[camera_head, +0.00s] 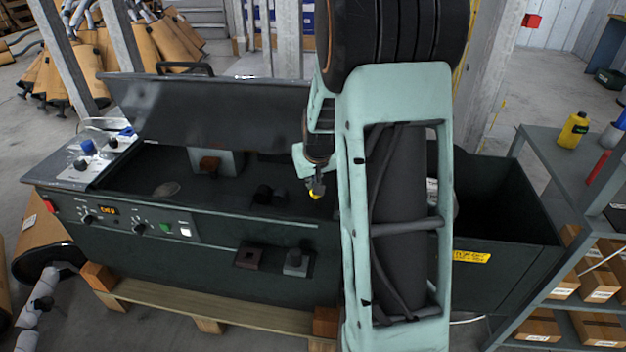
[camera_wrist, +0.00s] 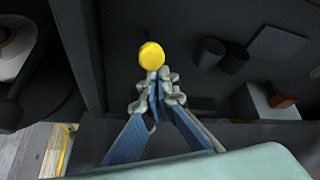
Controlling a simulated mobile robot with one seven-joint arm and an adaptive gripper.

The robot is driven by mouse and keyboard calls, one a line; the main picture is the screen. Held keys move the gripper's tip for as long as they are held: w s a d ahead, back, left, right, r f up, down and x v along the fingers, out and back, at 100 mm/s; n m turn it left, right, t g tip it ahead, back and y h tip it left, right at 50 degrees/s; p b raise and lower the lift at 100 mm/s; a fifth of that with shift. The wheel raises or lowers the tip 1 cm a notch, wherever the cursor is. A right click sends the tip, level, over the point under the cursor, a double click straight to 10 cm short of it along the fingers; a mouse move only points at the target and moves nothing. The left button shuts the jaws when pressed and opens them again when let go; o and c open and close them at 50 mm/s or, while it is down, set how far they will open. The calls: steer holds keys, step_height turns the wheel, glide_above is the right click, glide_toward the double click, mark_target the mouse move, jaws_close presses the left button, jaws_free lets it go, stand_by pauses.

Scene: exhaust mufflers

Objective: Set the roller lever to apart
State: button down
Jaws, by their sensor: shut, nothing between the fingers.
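A round yellow knob (camera_wrist: 152,55), likely the end of the roller lever, sits just beyond my fingertips in the wrist view. The lever's shaft is hidden, and I cannot tell its setting. In the head view the yellow knob (camera_head: 315,195) shows small at the tip of my gripper (camera_head: 316,184), above the right part of the dark machine (camera_head: 250,265). My gripper (camera_wrist: 156,92) is shut and empty, its fingers together close behind the knob. I cannot tell whether they touch it. My arm covers what lies right of the knob in the head view.
The machine's dark lid (camera_head: 210,115) stands open behind its trough. Two black cylinders (camera_wrist: 208,53) and a grey block with a brown piece (camera_wrist: 283,100) are inside. A control panel (camera_head: 125,217) is on the front left. A dark open bin (camera_head: 510,228) and shelves (camera_head: 575,190) stand right.

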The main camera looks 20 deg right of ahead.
steer(key=shift+s+a+f, duration=0.25)
steer(key=shift+s+a, duration=0.2)
steer(key=shift+s, duration=0.25)
steer(key=shift+s+a+r, duration=0.15)
steer(key=shift+s+a, duration=0.25)
steer(key=shift+s, duration=0.15)
steer(key=shift+s+r, duration=0.1)
